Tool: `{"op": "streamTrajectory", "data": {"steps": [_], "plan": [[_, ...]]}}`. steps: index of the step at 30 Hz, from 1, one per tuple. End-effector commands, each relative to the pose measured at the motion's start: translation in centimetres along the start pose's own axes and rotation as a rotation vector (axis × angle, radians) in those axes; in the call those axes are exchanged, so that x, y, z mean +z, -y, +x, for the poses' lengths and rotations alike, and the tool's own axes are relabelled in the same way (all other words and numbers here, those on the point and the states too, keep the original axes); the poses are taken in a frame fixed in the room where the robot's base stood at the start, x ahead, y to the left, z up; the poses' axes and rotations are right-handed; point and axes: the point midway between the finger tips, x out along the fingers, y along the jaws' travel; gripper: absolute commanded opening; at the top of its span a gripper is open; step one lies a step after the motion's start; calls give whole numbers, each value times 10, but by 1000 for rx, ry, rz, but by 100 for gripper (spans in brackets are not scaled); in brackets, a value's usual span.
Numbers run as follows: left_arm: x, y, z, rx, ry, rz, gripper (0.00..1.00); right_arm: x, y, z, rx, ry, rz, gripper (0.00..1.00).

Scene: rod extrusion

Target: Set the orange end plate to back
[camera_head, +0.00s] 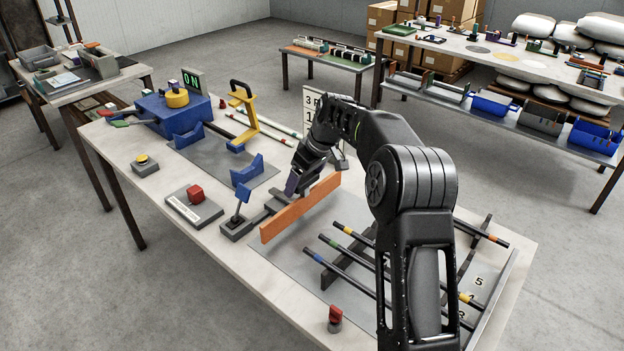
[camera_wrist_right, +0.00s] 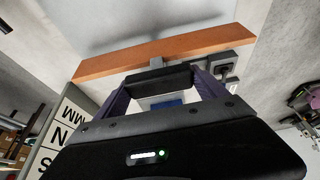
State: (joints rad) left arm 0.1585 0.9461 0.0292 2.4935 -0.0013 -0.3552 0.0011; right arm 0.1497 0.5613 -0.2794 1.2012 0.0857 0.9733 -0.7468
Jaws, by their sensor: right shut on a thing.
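The orange end plate (camera_head: 300,207) is a long flat board standing on edge across the middle of the bench. In the right wrist view the plate (camera_wrist_right: 160,52) lies just beyond the fingertips, with a small grey block and a dark bar on its near side. My right gripper (camera_head: 293,187) is at the plate's far side in the head view, its purple fingers shut on the dark bar, which appears to be the plate's handle. A dark lever base (camera_head: 238,229) stands at the plate's left end. My left gripper is out of view.
Several black rods with coloured bands (camera_head: 345,258) lie on a rack to the right. A red-button box (camera_head: 194,207), a blue cradle (camera_head: 247,172) and a blue machine with a yellow dial (camera_head: 177,98) are to the left. A red knob (camera_head: 335,317) stands near the front edge.

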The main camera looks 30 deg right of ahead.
Motion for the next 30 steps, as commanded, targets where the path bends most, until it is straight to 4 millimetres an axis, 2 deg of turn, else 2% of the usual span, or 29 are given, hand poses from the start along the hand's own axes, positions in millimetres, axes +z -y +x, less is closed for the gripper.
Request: {"op": "streamTrajectory", "data": {"steps": [1, 6, 7, 14, 23, 26, 30], "plan": [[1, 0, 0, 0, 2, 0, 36, -6, 0, 0, 5, -16, 0, 9], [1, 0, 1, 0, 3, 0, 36, -7, 0, -1, 6, -18, -1, 9], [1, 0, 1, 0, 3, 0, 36, -7, 0, -1, 6, -19, -1, 83], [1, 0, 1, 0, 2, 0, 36, -5, 0, 0, 4, -14, 0, 100], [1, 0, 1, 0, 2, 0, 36, -4, 0, -3, 4, -13, 0, 100], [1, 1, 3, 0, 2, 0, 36, -4, 0, -11, 4, -14, 0, 100], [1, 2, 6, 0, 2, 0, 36, -4, 0, -31, 5, -15, -1, 100]]}}
